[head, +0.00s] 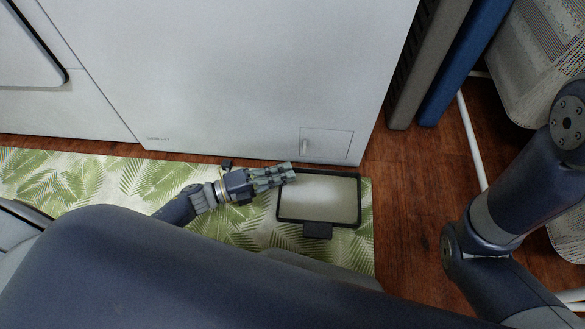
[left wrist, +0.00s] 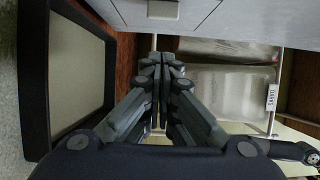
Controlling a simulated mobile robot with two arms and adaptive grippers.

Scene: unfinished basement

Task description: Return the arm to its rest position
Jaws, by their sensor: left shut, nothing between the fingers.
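My left gripper (head: 291,174) is shut and empty. It reaches in from the left over the leaf-patterned mat, its fingertips at the upper left corner of a black-framed tray with a pale inside (head: 322,198). In the left wrist view the fingers of the left gripper (left wrist: 163,70) lie together, and the framed tray (left wrist: 109,85) is at the left. My right arm's links show at the right of the head view, but its gripper is out of view.
A white cabinet front (head: 230,70) with a small hatch (head: 338,144) stands just beyond the mat (head: 110,180). Blue and grey panels (head: 465,60) and a white-framed fabric piece (head: 540,60) stand at the right. Wood floor (head: 420,180) is bare right of the mat.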

